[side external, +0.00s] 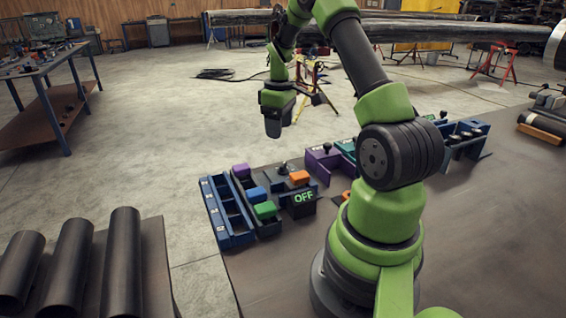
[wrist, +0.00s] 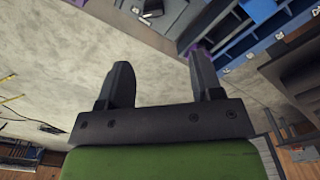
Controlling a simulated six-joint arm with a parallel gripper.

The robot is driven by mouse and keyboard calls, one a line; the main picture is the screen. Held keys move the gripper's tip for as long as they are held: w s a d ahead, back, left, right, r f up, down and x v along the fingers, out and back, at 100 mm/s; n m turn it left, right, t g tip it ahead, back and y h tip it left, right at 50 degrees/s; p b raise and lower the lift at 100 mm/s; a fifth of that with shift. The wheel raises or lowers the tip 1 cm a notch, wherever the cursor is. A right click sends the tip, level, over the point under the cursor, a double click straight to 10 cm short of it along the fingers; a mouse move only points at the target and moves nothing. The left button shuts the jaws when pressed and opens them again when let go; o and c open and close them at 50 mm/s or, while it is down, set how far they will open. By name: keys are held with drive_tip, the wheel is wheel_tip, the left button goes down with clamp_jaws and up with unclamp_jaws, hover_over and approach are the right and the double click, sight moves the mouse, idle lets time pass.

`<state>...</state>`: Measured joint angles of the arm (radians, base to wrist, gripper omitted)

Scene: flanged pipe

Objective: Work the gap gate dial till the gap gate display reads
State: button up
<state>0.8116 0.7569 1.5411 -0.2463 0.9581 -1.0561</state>
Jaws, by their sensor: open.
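A dark box with a display (side external: 303,197) reading OFF in pale green stands at the table's front left. A black knob (side external: 283,168) rises just behind it, and another black knob (side external: 327,147) stands on a purple housing (side external: 322,163). I cannot tell which is the gap gate dial, nor whether the OFF display is the gap gate display. My gripper (side external: 275,124) hangs in the air beyond the row of parts, apart from everything. In the wrist view my gripper (wrist: 160,62) is open, with nothing between its fingers.
A blue compartment tray (side external: 228,212) lies at the table's left edge. Purple (side external: 240,169), blue (side external: 257,193), green (side external: 265,210) and orange (side external: 299,177) blocks sit beside it. Dark pipes (side external: 75,260) lie at the lower left.

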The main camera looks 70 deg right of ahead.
sight(283, 164)
drive_tip(key=f, duration=0.7)
drive_tip(key=d+f, duration=0.1)
drive_tip(key=f, duration=0.3)
drive_tip(key=shift+s+f, duration=0.2)
drive_tip(key=shift+s, duration=0.1)
drive_tip(key=c, duration=0.9)
